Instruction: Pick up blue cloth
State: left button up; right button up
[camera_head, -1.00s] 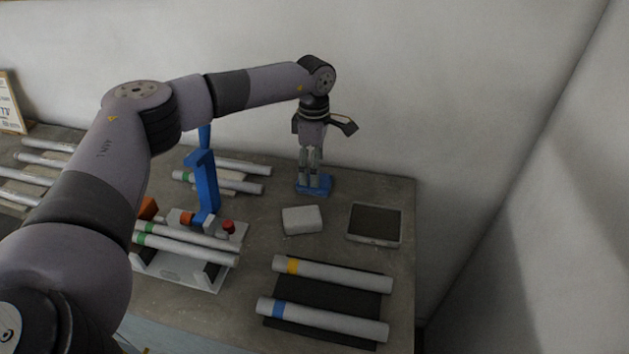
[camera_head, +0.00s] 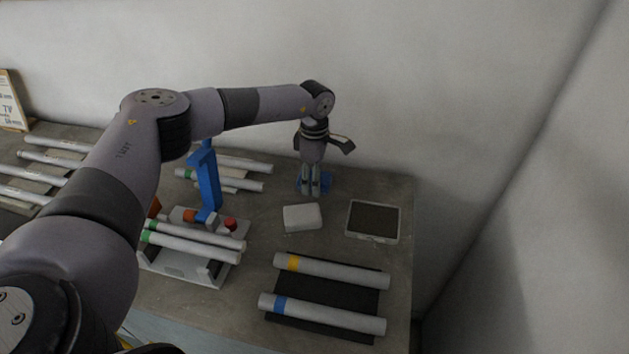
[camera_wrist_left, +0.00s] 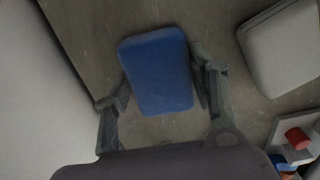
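The blue cloth (camera_wrist_left: 160,72) is a folded, rounded block lying on the grey table near its back edge. In the head view the cloth (camera_head: 325,181) is largely hidden behind my left gripper (camera_head: 313,188). My left gripper points down over it. In the left wrist view the two fingers of my left gripper (camera_wrist_left: 162,95) stand apart, one on each side of the cloth, close to its sides. I cannot tell whether they touch it. My right gripper is not in view.
A white block (camera_head: 302,217) and a dark-screened tablet (camera_head: 373,220) lie nearby on the table (camera_head: 255,285). Tubes with yellow and blue bands rest on a black mat (camera_head: 330,288). A jig with a blue clamp (camera_head: 208,183) holds green-banded tubes. The wall is close behind.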

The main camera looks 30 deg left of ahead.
pick_arm(q)
jog(key=c, duration=0.6)
jog(key=shift+o, duration=0.2)
jog(key=shift+r, duration=0.15)
notch_tip(320, 180, up, 20)
jog(key=b, duration=0.4)
